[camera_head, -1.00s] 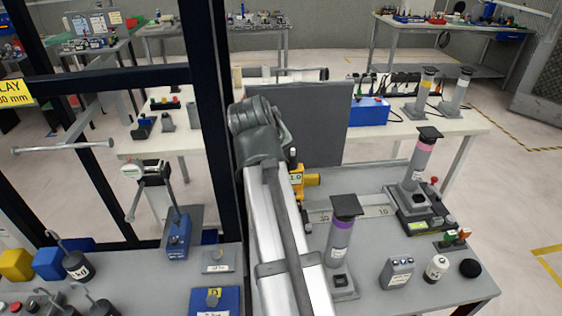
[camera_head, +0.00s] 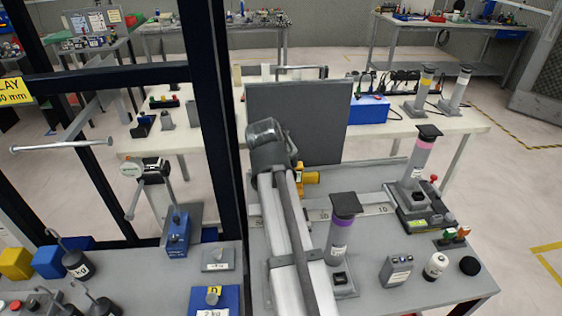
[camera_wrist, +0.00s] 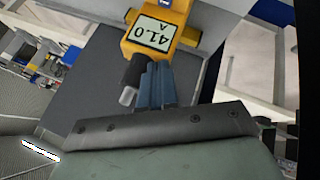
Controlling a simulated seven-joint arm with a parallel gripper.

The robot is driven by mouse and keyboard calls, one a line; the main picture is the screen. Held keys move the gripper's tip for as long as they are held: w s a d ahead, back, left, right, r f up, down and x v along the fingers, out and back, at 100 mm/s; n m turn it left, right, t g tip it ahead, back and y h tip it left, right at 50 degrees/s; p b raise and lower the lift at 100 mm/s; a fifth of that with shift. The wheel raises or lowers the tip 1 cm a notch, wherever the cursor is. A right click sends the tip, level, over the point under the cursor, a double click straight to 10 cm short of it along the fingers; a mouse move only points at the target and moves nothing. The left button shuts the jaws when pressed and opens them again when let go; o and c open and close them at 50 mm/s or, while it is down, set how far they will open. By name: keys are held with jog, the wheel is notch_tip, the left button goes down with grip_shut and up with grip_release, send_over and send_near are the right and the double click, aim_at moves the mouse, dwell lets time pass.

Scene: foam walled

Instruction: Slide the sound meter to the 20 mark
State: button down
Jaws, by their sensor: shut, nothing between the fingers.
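The sound meter (camera_head: 310,178) is a yellow device beside a grey rail with a scale (camera_head: 370,210), where a 10 mark is readable toward the right. A mark nearer the meter is partly covered by my arm. In the head view my arm hides the gripper.
A dark grey panel (camera_head: 308,120) stands upright behind the meter. A purple-banded post (camera_head: 341,235) stands in front of the rail, and a pink-banded post (camera_head: 420,160) at its right. A dark frame post (camera_head: 212,120) rises on the left. A small grey box (camera_head: 397,270) lies front right.

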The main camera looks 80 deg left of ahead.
jog(key=w, duration=2)
jog(key=v, duration=1)
